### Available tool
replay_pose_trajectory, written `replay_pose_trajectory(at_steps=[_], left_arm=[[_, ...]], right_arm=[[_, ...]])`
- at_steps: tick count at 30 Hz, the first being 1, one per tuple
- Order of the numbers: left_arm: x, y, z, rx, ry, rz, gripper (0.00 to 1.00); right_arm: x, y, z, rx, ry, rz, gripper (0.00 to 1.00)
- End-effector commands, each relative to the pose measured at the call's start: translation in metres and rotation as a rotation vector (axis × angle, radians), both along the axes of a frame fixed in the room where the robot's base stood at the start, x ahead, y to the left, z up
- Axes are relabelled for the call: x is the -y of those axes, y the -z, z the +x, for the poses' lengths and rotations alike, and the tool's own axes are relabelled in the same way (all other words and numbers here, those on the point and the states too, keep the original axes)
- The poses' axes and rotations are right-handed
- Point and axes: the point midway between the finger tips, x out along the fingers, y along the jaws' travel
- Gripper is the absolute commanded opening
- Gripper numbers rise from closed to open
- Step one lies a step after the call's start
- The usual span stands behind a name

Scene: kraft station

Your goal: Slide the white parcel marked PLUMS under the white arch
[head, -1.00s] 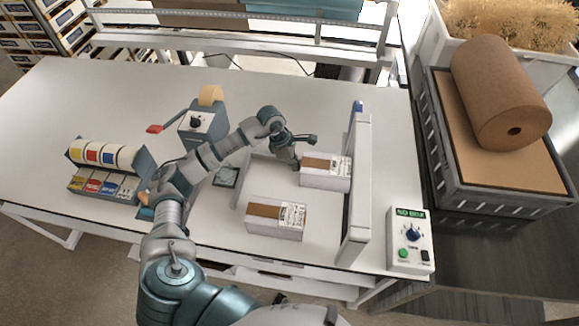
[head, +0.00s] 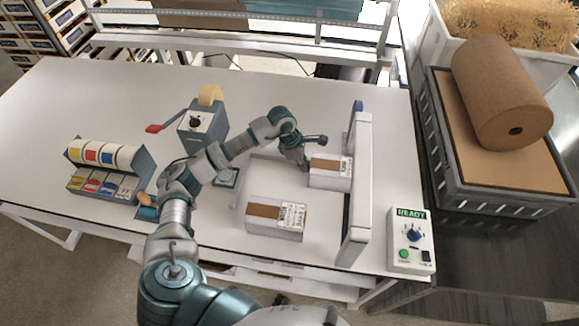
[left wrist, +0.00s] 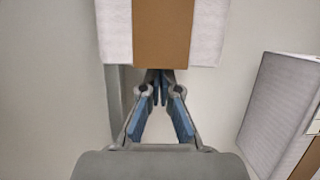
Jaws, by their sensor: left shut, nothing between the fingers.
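Two white parcels with brown tape lie on the table; their label print is too small to read, so I cannot tell which says PLUMS. The far parcel (head: 330,180) has its right end at the white arch (head: 359,190). The near parcel (head: 275,225) lies closer to the front edge, left of the arch. My left gripper (head: 306,167) is shut and empty, at the far parcel's left end. In the left wrist view its closed fingertips (left wrist: 160,77) meet the far parcel's end (left wrist: 200,30), and the near parcel (left wrist: 280,110) is at right. My right gripper is out of view.
A control box (head: 410,240) reading READY stands right of the arch. A tape dispenser (head: 204,125) with a red handle and a rack of coloured labels (head: 105,172) stand left. The far left tabletop is clear.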

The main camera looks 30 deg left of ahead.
Motion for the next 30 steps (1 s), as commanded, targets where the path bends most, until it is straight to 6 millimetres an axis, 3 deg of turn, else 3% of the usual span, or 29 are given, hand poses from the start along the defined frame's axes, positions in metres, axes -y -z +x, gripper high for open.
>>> replay_pose_trajectory(at_steps=[16,30], left_arm=[[0.027,0.001,0.009,0.000,0.001,-0.001,0.00],[0.030,0.000,0.010,0.001,0.001,-0.002,0.00]], right_arm=[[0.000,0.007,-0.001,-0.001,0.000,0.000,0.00],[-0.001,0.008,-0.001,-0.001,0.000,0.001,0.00]])
